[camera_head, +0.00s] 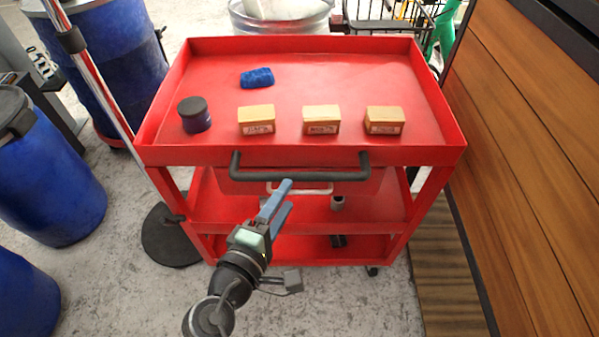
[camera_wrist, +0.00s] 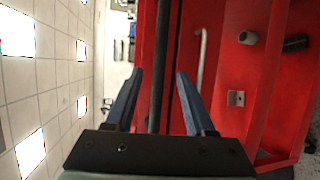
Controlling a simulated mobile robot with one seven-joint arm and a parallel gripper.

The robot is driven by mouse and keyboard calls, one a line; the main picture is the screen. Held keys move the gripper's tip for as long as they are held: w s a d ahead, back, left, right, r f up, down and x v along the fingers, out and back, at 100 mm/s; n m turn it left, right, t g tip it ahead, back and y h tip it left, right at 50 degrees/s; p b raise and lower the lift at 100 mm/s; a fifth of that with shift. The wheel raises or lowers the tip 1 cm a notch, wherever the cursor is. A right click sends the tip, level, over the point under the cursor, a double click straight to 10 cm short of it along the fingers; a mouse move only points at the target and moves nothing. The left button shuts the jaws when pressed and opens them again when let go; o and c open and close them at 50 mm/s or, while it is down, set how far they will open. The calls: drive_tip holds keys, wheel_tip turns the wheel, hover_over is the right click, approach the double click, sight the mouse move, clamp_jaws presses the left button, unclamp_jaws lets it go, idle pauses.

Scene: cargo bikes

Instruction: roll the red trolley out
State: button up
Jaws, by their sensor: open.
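The red trolley (camera_head: 320,155) stands upright in front of me, with a top tray and two lower shelves. A black bar handle (camera_head: 325,176) runs along its near side, below the top rim. My gripper (camera_head: 287,192) is open and empty just in front of and below the handle, left of its middle. In the wrist view, the handle (camera_wrist: 159,50) runs between the two open fingers of my gripper (camera_wrist: 160,75), with a gap on each side. How deep it sits between them is hard to tell. The trolley's red side (camera_wrist: 225,75) fills the right there.
On the top tray are a dark jar (camera_head: 194,114), a blue item (camera_head: 257,78) and three labelled wooden blocks (camera_head: 321,119). Blue barrels (camera_head: 45,165) and a pole's round base (camera_head: 170,237) stand left. A wooden panel (camera_head: 530,140) closes the right.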

sight(297, 180)
drive_tip(key=x, duration=0.7)
drive_tip(key=shift+w+d+b, duration=0.15)
drive_tip(key=shift+w+b, duration=0.2)
drive_tip(key=shift+b, duration=0.05)
drive_tip(key=shift+f, duration=0.1)
clamp_jaws()
idle(0.8)
